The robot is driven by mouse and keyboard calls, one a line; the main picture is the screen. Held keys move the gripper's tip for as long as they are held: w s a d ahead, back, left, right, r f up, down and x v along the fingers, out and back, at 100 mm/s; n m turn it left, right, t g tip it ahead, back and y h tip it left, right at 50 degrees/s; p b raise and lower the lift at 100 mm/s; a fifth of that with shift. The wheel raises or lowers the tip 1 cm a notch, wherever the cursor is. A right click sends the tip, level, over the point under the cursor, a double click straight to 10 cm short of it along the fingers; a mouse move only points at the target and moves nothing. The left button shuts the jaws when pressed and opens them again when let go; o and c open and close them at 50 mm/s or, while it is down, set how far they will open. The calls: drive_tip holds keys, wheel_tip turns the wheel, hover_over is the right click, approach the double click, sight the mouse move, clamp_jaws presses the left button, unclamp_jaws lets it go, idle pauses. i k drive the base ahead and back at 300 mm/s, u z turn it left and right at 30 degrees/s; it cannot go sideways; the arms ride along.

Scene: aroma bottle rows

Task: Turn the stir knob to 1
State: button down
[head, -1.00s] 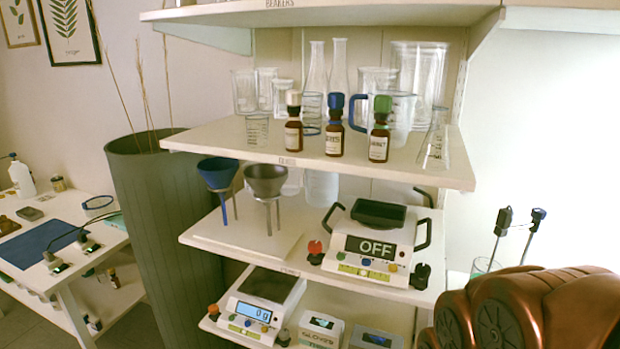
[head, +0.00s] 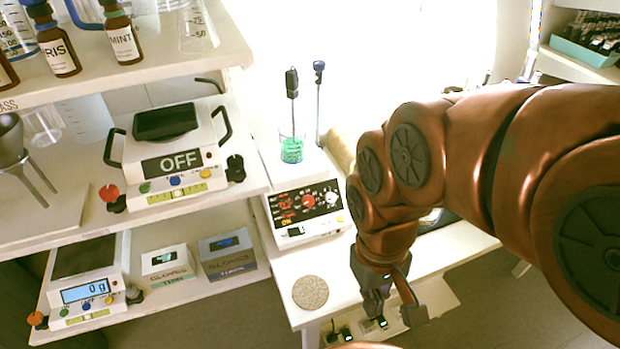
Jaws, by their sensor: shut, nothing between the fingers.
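The hotplate stirrer (head: 303,237) stands on the white bench in the middle of the head view. Its dark front panel (head: 295,218) carries a red knob (head: 309,201), a pale knob (head: 332,199) and red lit displays. The labels and dial marks are too small to read, so I cannot tell which knob is the stir knob or its setting. A beaker of green liquid (head: 291,150) is at the back of the stirrer, with a probe in it. My gripper (head: 396,312) is shut and empty, pointing down near the bench's front edge, right of and below the panel, apart from the knobs.
A round cork mat (head: 310,292) lies on the bench in front of the stirrer. A scale marked OFF (head: 172,165) and a lower scale reading 0 g (head: 88,285) stand on shelves at left. Glove boxes (head: 228,254) sit beside the lower scale. My arm covers the bench's right part.

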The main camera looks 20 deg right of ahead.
sight(331, 196)
drive_tip(key=z, duration=1.25)
drive_tip(key=k, duration=0.6)
drive_tip(key=u, duration=1.5)
